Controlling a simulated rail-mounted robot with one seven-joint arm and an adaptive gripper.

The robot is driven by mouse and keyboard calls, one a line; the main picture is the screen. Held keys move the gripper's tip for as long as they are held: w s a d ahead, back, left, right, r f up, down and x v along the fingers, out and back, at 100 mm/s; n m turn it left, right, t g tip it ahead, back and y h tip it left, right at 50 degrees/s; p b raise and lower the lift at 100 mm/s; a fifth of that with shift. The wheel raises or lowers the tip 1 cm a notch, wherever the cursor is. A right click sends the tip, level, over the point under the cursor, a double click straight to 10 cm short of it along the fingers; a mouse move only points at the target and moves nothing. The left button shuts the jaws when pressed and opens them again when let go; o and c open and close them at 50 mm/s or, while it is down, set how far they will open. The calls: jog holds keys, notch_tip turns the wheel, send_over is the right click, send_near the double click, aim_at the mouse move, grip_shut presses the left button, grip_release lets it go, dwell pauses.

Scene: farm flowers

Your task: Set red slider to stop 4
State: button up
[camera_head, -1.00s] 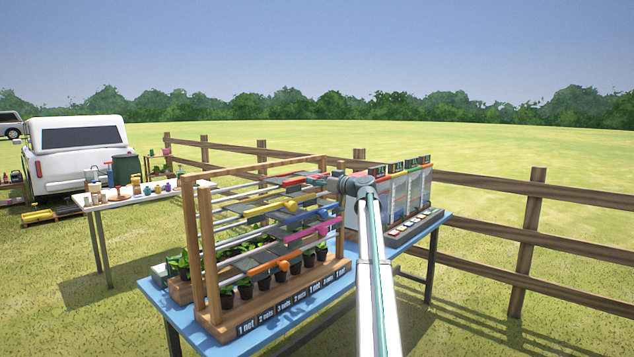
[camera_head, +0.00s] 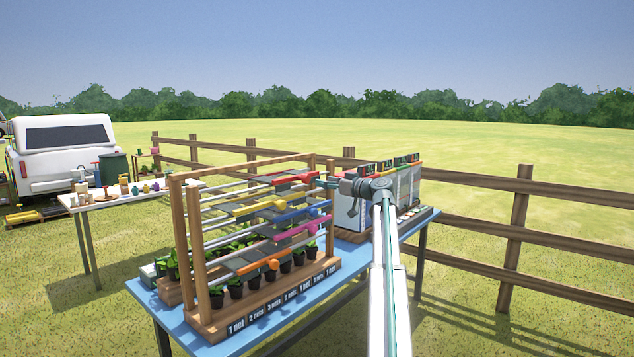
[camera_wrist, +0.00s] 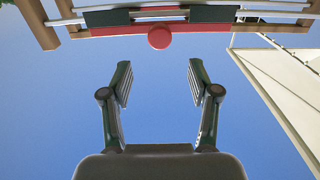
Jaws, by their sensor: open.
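The red slider (camera_head: 307,176) sits on the top rails of the wooden frame (camera_head: 178,235), toward the frame's right end. In the wrist view its round red knob (camera_wrist: 159,38) shows at the top centre, on a red bar between dark panels. My gripper (camera_wrist: 159,80) is open and empty, its two fingers apart below the knob in that picture. The knob lies in line with the gap between the fingers, with clear space between. In the head view my gripper (camera_head: 325,184) is small and partly hidden at the frame's right side.
Below the red slider are yellow (camera_head: 246,209), blue (camera_head: 312,210), magenta (camera_head: 284,235) and orange (camera_head: 262,267) sliders. Potted plants (camera_head: 236,288) stand beneath, above a label strip (camera_head: 285,299). A pale panelled unit (camera_head: 408,187) stands right of the frame, near my arm.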

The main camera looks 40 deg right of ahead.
jog(key=shift+s+d, duration=0.15)
jog(key=shift+s, duration=0.8)
